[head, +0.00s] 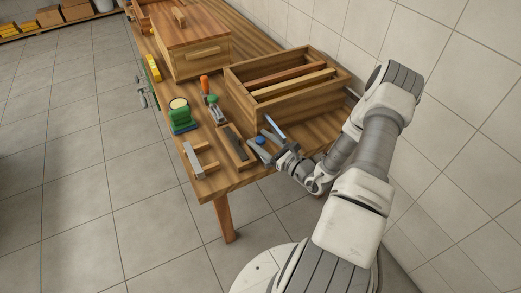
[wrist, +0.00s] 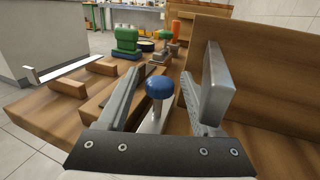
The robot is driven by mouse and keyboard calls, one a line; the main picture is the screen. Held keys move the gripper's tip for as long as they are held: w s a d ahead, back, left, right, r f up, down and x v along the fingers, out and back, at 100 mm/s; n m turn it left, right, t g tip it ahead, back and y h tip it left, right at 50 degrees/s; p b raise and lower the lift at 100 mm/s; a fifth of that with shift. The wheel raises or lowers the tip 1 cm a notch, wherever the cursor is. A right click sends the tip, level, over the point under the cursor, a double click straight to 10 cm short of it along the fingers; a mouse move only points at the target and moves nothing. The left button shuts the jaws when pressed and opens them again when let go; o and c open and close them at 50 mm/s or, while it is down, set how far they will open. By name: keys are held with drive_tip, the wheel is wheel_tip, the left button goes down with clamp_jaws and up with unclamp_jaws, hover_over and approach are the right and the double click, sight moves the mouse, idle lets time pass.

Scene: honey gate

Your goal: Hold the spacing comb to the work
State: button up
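My gripper (head: 277,141) is low over the near end of the wooden bench, beside the open wooden box (head: 290,115). In the wrist view my gripper (wrist: 168,88) is open, its two fingers apart. A blue round knob (wrist: 160,87) on a pale metal piece shows between the fingers, with no clear contact; the knob also shows in the head view (head: 260,140). The metal piece's lower part is hidden by my gripper. I cannot tell whether it is the spacing comb; no teeth are visible. The box holds several wooden bars (head: 290,84).
Left of my gripper are a slotted wooden block (head: 236,145) and a wooden holder with a grey metal bar (head: 192,159). Behind them stand a green tool (head: 181,116) and an orange-handled tool (head: 205,85). A lidded box (head: 190,45) is farther back. A tiled wall borders the right.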

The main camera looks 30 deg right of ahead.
clamp_jaws()
drive_tip(key=shift+r, duration=0.1)
drive_tip(key=shift+r+p, duration=0.35)
drive_tip(key=shift+p, duration=0.05)
drive_tip(key=p+v, duration=0.2)
drive_tip(key=v, duration=1.6)
